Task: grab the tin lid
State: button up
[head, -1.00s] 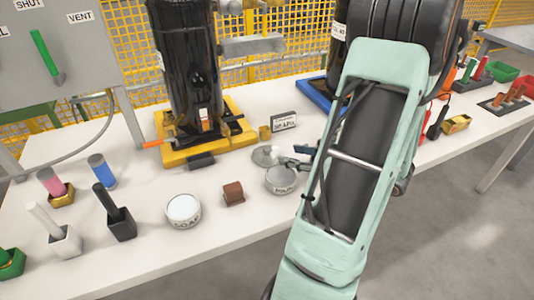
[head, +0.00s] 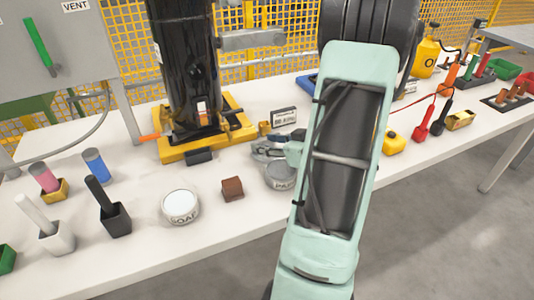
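My gripper (head: 264,149) is low over the table, reaching left from behind my arm, just behind a round grey tin (head: 279,178) with a partly hidden label that begins "PA". The flat grey tin lid lay at this spot in the earlier frame; now my gripper covers it and I cannot make it out. Dark finger parts show, but the fingertips are too small and overlapped to tell whether they are open or shut on anything. My arm hides the right side of the tin.
A black compressor cylinder on a yellow base (head: 235,120) stands behind my gripper. A small sign (head: 284,117) is beyond it. A brown block (head: 232,189) and a soap tin (head: 181,206) stand to the left. Bare white table lies in front.

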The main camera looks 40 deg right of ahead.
grip_shut()
jog(key=shift+r, duration=0.2)
dwell(0.4)
